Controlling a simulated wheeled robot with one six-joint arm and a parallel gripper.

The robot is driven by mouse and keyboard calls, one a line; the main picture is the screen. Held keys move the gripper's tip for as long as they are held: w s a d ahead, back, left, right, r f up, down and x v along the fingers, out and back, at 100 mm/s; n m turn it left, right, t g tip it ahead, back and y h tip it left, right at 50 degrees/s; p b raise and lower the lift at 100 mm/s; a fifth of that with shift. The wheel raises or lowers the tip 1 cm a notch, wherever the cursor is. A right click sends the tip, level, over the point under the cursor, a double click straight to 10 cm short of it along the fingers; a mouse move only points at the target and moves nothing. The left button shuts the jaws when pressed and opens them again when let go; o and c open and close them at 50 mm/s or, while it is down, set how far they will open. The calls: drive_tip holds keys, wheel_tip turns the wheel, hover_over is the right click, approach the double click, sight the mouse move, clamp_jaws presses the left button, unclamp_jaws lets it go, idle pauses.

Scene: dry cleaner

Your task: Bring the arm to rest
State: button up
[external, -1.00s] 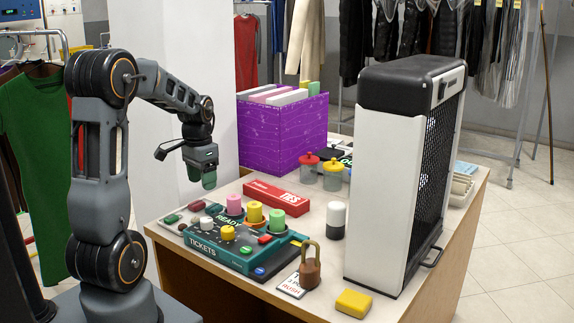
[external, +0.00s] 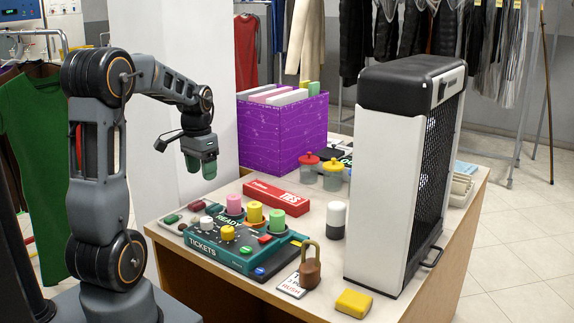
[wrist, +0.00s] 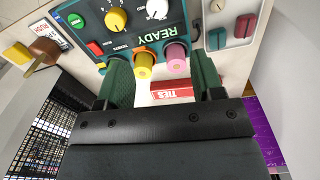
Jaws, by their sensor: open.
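My gripper (external: 201,165) hangs pointing down from the raised arm, above and left of the table's back left part. It is apart from everything on the table (external: 408,308). In the wrist view my gripper (wrist: 165,85) has its two green fingers spread apart with nothing held between them. Beyond the fingers lie the teal ticket panel (external: 212,253) with its knobs and pegs, and a red box marked TIES (external: 276,198).
A purple file box (external: 283,135) stands at the table's back. A tall white and black heater-like unit (external: 384,190) stands at the right. A green garment (external: 38,165) hangs behind my arm.

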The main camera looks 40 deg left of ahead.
drive_tip(key=s+d+r+n+t+p, duration=0.1)
drive_tip(key=s+d+r+t, duration=0.1)
drive_tip(key=s+d, duration=0.9)
drive_tip(key=shift+s+d+r+t, duration=0.15)
drive_tip(key=shift+d+r+t, duration=0.1)
drive_tip(key=shift+d+t, duration=0.5)
idle(1.4)
